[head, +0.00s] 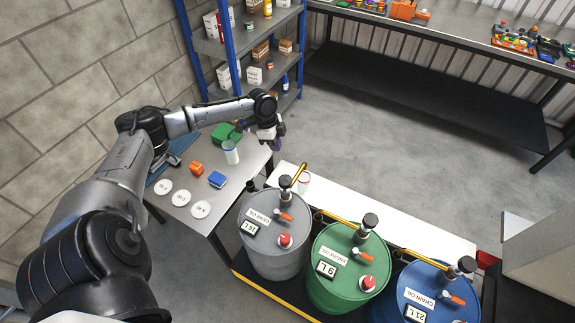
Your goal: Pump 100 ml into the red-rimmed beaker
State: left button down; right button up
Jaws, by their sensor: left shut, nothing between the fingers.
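A small white beaker with a red rim (304,183) stands on the white bench behind the grey drum, close to the end of that drum's yellow spout (299,174). The grey drum (275,258) is labelled gear oil, with a display reading 16 L and a black-topped pump (286,189). The green drum (340,285) reads engine oil, 9 L; the blue drum (420,290) reads chain oil, 21 L. Each has a pump. My left gripper (277,144) is shut and empty, near the side table's far right corner, apart from the beaker. My right gripper is out of view.
The side table (228,200) holds a blue-rimmed beaker (230,152), orange (197,168) and blue (217,179) blocks, a green item (224,134) and white discs (181,198). A shelf rack (262,62) stands behind. The white bench (385,225) is mostly clear.

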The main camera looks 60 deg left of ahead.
pick_arm(q)
jog(key=m, duration=0.1)
jog(key=d+m, duration=0.1)
jog(key=shift+s+f+m, duration=0.1)
jog(key=shift+f+m, duration=0.05)
jog(key=shift+m, duration=0.15)
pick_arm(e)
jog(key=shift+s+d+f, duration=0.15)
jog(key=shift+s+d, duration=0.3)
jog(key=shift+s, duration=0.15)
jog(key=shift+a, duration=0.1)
pick_arm(q)
send_over(286, 180)
jog(key=f, duration=1.1)
jog(key=shift+s+a+f+b, duration=0.15)
jog(key=shift+a+f+b, duration=0.15)
jog(key=shift+a+f, duration=0.05)
jog(key=shift+f, duration=0.9)
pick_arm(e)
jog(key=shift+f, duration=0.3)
pick_arm(q)
jog(key=shift+f, duration=0.2)
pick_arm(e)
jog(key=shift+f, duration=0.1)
